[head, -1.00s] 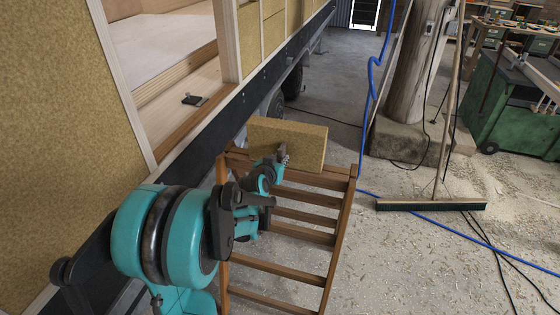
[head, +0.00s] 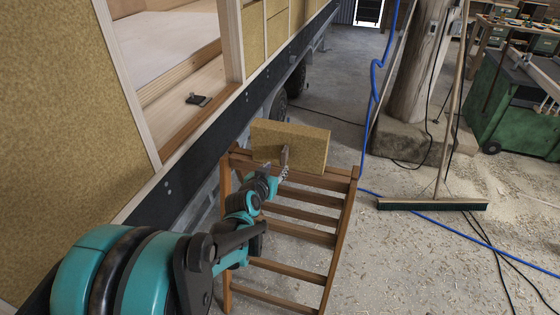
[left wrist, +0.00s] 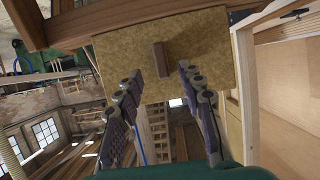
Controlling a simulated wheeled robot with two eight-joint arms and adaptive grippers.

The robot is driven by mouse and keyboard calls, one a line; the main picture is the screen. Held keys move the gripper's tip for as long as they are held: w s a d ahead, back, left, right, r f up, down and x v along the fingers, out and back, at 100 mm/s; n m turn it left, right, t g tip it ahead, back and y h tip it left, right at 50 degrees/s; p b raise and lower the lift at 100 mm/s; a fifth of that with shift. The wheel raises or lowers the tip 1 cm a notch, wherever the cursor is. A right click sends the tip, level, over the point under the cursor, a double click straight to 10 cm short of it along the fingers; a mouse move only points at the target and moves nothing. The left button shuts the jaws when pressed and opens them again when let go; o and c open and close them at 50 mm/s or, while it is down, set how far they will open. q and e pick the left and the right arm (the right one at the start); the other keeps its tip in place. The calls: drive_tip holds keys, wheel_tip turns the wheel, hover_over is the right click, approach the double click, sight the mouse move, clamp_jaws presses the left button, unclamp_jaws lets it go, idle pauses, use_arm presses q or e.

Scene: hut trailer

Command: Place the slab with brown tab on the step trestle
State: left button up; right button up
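The slab (head: 305,148) is a tan fibre block standing on edge at the top of the brown wooden step trestle (head: 345,215). Its brown tab (head: 284,157) faces my left gripper (head: 281,174). In the left wrist view the slab (left wrist: 215,50) fills the upper middle, with the tab (left wrist: 161,60) upright at its centre. The open fingers of my left gripper (left wrist: 158,76) lie to either side and short of the tab, with nothing between them. A trestle beam (left wrist: 150,17) runs along the slab's edge there. My right gripper is not in view.
The trailer wall (head: 60,120) and its dark lower rail (head: 200,165) run close on the left. The chip-strewn floor (head: 420,260) is mostly open.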

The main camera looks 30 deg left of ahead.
use_arm(q)
drive_tip(key=s+d+f+m+g+h, duration=0.2)
drive_tip(key=s+d+g, duration=0.4)
drive_tip(key=s+d, duration=1.3)
drive_tip(key=shift+s+d+m+h+p, duration=0.2)
drive_tip(key=shift+s+m+h+p, duration=0.1)
drive_tip(key=shift+s+h, duration=0.3)
drive_tip(key=shift+w, duration=0.1)
